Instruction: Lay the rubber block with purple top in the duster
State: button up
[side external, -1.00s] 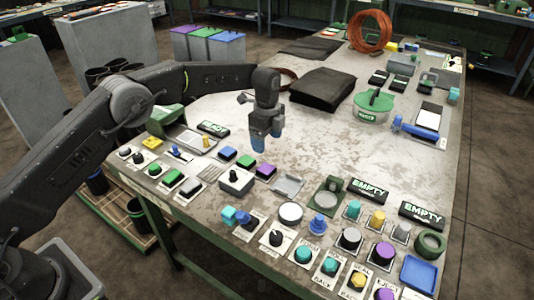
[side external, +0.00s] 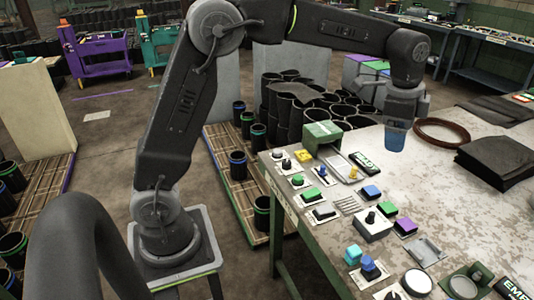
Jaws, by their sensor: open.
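The block with a purple top (side external: 406,226) sits on the worn table, at the end of a short row with a green-topped block (side external: 389,208) and a blue-topped block (side external: 372,192). My gripper (side external: 395,138) has blue fingertips, is open and hangs above the table, behind this row in the picture and apart from the blocks. I see nothing held in it. I cannot tell which thing is the duster; a green box (side external: 323,134) stands at the table's left corner.
A grey box with a black knob (side external: 372,223) stands beside the row. A small grey tray (side external: 427,251) lies to the right. A black folded sheet (side external: 495,160) and a copper-coloured ring (side external: 441,132) lie farther back. The table's middle is clear.

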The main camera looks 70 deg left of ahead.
jog(key=s+a+n+t, duration=0.1)
jog(key=s+n, duration=0.4)
jog(key=s, duration=0.9)
jog(key=s+a+n+t, duration=0.2)
jog(key=s+n, duration=0.4)
jog(key=s, duration=0.7)
jog(key=shift+s+a, duration=0.3)
jog(key=shift+s, duration=0.05)
jog(key=shift+s+f, duration=0.35)
jog(key=shift+f, duration=0.05)
jog(key=shift+c, duration=1.1)
